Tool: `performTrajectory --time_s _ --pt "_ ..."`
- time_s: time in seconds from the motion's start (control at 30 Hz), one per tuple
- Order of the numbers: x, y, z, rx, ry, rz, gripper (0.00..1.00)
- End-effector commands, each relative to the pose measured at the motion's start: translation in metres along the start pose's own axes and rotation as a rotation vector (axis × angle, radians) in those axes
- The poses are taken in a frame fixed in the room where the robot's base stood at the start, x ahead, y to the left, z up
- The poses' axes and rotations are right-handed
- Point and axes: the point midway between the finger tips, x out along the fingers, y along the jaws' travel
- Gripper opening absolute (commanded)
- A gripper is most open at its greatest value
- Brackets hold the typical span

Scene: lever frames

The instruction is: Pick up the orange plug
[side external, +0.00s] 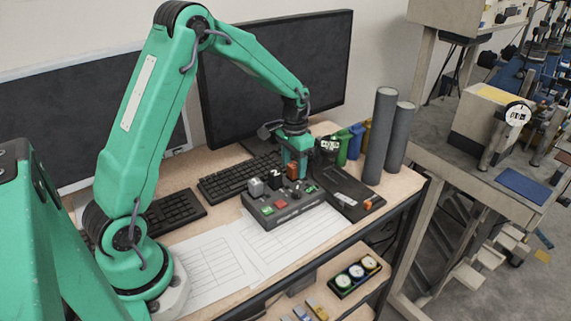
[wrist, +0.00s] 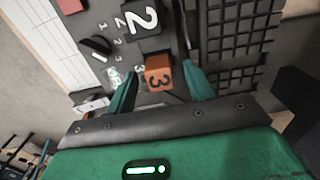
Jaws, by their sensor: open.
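The orange plug (wrist: 158,72), a small block marked "3", stands on the grey control box (side external: 292,206). It also shows in the side external view (side external: 292,171), partly covered by my gripper's green fingers. My gripper (wrist: 160,78) is open, with one finger on each side of the plug. In the wrist view there is a gap between the plug and each finger. My gripper points down over the box in the side external view (side external: 294,160). A black block marked "2" (wrist: 140,18) stands close beside the plug.
Tall dark cylinders (side external: 378,137) stand further right.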

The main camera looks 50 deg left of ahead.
Motion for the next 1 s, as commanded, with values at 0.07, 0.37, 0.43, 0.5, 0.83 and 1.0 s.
performTrajectory --time_s 0.07,0.37,0.43,0.5,0.83,1.0 --pt "0.0073 0.0004 0.0004 0.0 -0.002 0.0 0.53" --pt "0.0121 0.0005 0.0001 0.0 0.0 0.0 0.53" --pt "0.012 0.0005 0.0 0.0 0.0 0.0 0.53" --pt "0.0119 0.0005 0.0 0.0 0.0 0.0 0.53" --pt "0.0117 0.0005 -0.0001 0.0 0.0 0.0 0.19" --pt "0.0116 0.0004 -0.0002 0.0 0.001 0.0 0.04"
